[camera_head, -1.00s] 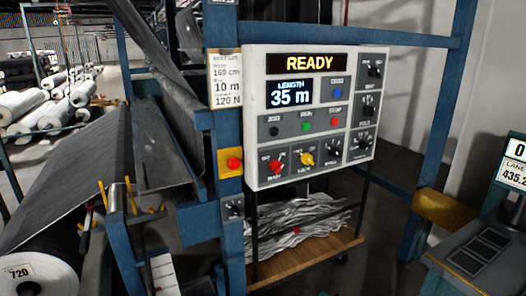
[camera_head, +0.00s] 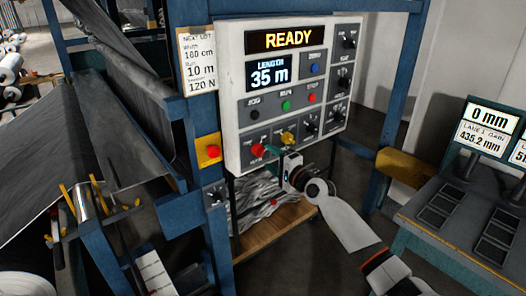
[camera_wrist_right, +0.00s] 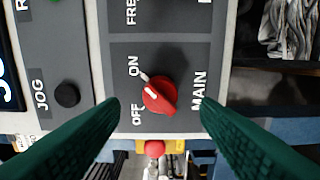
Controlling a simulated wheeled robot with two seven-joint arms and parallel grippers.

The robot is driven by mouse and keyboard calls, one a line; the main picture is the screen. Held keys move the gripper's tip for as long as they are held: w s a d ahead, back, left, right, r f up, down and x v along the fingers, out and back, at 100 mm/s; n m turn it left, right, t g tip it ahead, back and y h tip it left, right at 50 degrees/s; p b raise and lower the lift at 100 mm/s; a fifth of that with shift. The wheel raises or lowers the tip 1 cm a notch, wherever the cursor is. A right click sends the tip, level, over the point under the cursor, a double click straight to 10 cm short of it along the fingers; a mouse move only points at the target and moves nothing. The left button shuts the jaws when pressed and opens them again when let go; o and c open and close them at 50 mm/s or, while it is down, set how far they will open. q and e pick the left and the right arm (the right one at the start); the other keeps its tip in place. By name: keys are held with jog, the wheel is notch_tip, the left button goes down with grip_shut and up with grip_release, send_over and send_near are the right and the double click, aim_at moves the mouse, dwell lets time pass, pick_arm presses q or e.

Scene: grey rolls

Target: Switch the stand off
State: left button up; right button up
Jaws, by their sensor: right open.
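The stand's control panel (camera_head: 236,120) is upright, with a lit READY display and a 35 m length display. The red MAIN knob (camera_head: 258,150) is at its lower left. In the right wrist view the MAIN knob (camera_wrist_right: 160,95) has its white mark towards ON, away from OFF. My right gripper (camera_head: 278,155) is at the panel's lower edge, by the red knob. In the right wrist view the green fingers of the gripper (camera_wrist_right: 160,105) are open, one on each side of the knob, with visible gaps. The left gripper is out of view.
A yellow knob (camera_head: 288,138) is just right of the red one. Coloured buttons lie above, including a red STOP button (camera_head: 312,97). A separate red button on a yellow box (camera_head: 207,140) is on the blue post to the left. A grey console (camera_head: 470,215) stands at right.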

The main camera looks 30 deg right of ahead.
aim_at(263, 153)
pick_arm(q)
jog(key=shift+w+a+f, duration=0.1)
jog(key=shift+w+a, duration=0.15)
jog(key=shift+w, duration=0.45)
pick_arm(e)
jog(key=shift+w+a, duration=0.2)
jog(key=shift+w, duration=1.95)
jog(key=c, duration=1)
pick_arm(q)
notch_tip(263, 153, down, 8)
jog(key=b, duration=0.8)
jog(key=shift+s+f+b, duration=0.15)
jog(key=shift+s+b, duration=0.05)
jog(key=shift+b, duration=0.1)
pick_arm(e)
jog(key=shift+n, duration=8.9)
jog(key=o, duration=1)
